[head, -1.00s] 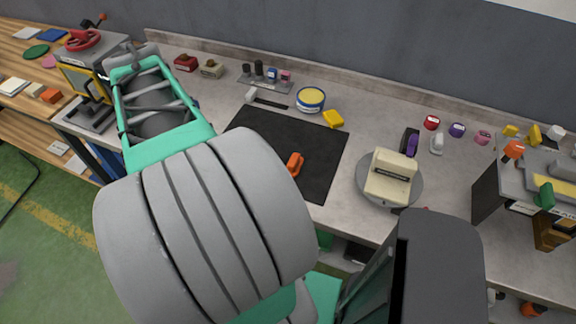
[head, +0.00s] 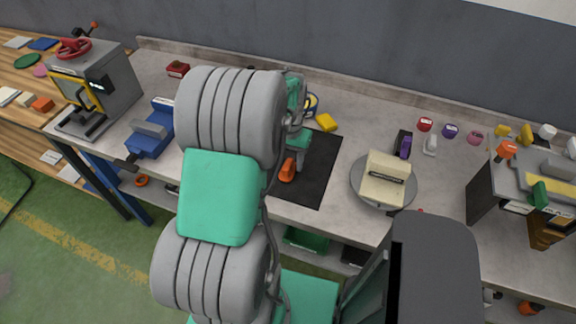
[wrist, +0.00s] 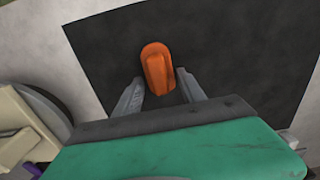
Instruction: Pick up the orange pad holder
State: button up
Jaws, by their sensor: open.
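The orange pad holder (head: 287,170) lies on the black mat (head: 322,172) on the workbench. In the wrist view the orange pad holder (wrist: 157,67) lies just ahead of and between the two fingers of my gripper (wrist: 160,92). The fingers are apart and nothing is held. In the head view my gripper (head: 297,160) is over the mat close beside the pad holder, partly hidden by my arm. Whether the fingers touch the pad holder cannot be told.
A grey turntable (head: 412,196) carrying a cream block (head: 386,180) stands right of the mat. A yellow block (head: 327,122) and a partly hidden round tin (head: 311,104) are behind it. A blue vise (head: 152,130) sits left. The right part of the mat is clear.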

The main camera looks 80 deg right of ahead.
jog(key=shift+c, duration=0.6)
grip_shut()
